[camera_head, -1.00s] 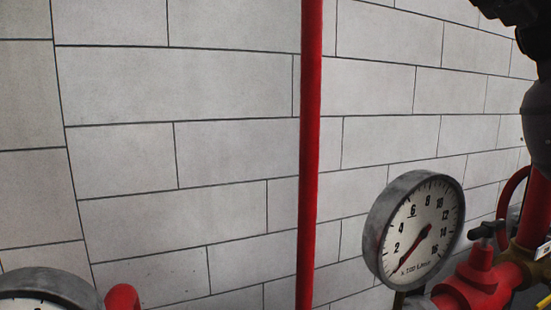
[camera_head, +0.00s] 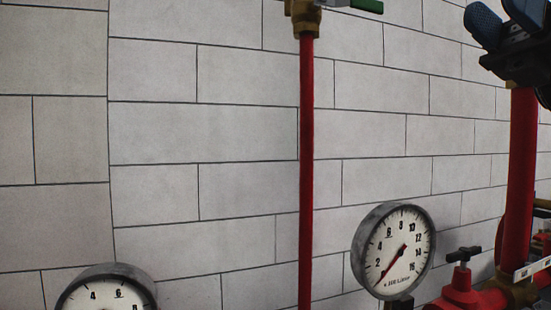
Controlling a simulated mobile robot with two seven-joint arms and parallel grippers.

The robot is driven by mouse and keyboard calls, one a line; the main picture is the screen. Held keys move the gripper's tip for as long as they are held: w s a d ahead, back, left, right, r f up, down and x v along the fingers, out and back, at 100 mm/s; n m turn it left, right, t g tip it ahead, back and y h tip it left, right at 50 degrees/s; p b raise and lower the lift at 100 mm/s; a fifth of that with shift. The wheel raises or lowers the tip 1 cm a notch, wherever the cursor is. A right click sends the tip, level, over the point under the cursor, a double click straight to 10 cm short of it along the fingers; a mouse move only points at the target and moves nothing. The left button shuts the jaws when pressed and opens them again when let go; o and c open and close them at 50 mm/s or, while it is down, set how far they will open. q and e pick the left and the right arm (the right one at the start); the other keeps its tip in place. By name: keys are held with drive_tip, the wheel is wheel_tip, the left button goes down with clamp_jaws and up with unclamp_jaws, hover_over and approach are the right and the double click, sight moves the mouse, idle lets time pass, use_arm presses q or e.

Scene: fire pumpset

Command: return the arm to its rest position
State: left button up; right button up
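My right gripper (camera_head: 503,14) shows at the top right corner, dark with bluish finger pads. Its two fingers stand apart with wall showing between them, and I see nothing held. It appears above and in front of the thick red pipe (camera_head: 521,170); whether it touches the pipe I cannot tell. The rest of that arm is mostly outside the view. My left gripper is not in view.
A round white gauge (camera_head: 397,252) stands at the lower right, and another gauge (camera_head: 108,292) is cut off at the lower left. A thin red pipe (camera_head: 306,170) with a brass valve (camera_head: 305,16) and green handle (camera_head: 366,5) runs up the block wall (camera_head: 155,135).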

drive_tip(key=w+d+f+m+t, duration=0.3)
drive_tip(key=w+f+m+t, duration=0.45)
drive_tip(key=f+m, duration=0.3)
drive_tip(key=w+d+f+m+t, duration=0.2)
drive_tip(key=w+f+m+t, duration=0.4)
drive_tip(key=f+m+t, duration=0.4)
drive_tip(key=s+d+f+m+t+h, duration=0.1)
drive_tip(key=d+f+m+t+h, duration=0.15)
drive_tip(key=f+m+h, duration=0.65)
drive_tip(key=s+d+f+m+t+h, duration=0.1)
drive_tip(key=d+f+m, duration=0.25)
drive_tip(key=f, duration=1.05)
drive_tip(key=s+d+f+m+t+h, duration=0.1)
drive_tip(key=d+f+m+h, duration=0.35)
drive_tip(key=f, duration=0.75)
drive_tip(key=s+d+f+m+g+h, duration=0.3)
drive_tip(key=s+f+m+g+h, duration=0.1)
drive_tip(key=s+f, duration=0.8)
drive_tip(key=s+d+f+m+g+h, duration=0.2)
drive_tip(key=s+f+m+g+h, duration=0.15)
drive_tip(key=s+f, duration=0.8)
drive_tip(key=a+f+m, duration=0.2)
drive_tip(key=a+m, duration=0.2)
drive_tip(key=a, duration=0.5)
drive_tip(key=a+f+m+t, duration=0.1)
drive_tip(key=a+f+m, duration=0.1)
drive_tip(key=a+m, duration=0.3)
drive_tip(key=shift+s+a+m, duration=0.25)
drive_tip(key=shift+a+m, duration=0.05)
drive_tip(key=shift+a, duration=1.6)
